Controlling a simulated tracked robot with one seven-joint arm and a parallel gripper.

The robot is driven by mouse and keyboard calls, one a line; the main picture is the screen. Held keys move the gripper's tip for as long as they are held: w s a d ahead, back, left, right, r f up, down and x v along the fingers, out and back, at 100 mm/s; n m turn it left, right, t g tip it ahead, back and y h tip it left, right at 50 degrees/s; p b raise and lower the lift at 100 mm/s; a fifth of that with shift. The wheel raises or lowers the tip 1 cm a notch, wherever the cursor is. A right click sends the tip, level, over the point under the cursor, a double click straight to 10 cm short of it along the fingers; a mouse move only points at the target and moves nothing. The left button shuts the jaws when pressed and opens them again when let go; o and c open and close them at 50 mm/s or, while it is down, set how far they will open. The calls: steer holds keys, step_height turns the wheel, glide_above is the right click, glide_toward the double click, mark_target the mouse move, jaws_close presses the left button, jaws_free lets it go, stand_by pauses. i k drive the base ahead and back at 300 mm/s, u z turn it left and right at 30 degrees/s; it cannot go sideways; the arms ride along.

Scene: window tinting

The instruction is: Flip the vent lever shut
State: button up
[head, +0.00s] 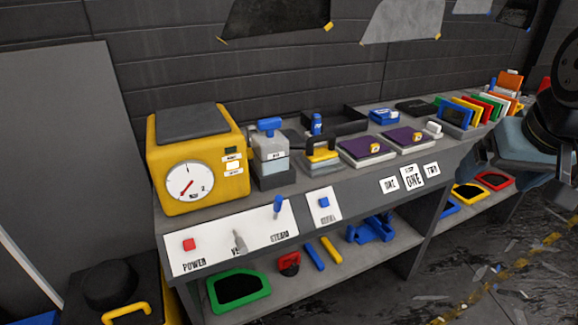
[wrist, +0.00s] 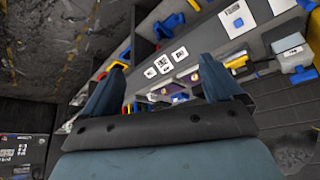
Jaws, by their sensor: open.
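The vent lever (head: 239,242) is a small grey lever on the white control panel (head: 212,246) at the bench's front left in the head view. It stands up from the panel and partly hides its own label, of which a "V" shows. The vent lever cannot be made out in the wrist view. My gripper (wrist: 162,62) is open and empty in the wrist view, its two fingers spread wide. In the head view my arm is at the far right edge, well away from the panel, and the fingertips cannot be made out there.
A red POWER button (head: 189,244) and a blue STEAM lever (head: 277,206) flank the vent lever. A yellow gauge box (head: 197,160) stands behind the panel. Bottles, purple-topped boxes (head: 368,150) and coloured cards (head: 470,110) fill the bench top. The floor (head: 470,265) in front is littered with scraps.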

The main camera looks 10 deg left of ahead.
mark_target(243, 249)
steer(key=z, duration=0.8)
steer(key=i, duration=0.1)
steer(key=u, duration=3)
steer(key=k, duration=0.55)
steer(key=z, duration=0.45)
steer(key=i, duration=0.5)
steer(key=u, duration=0.15)
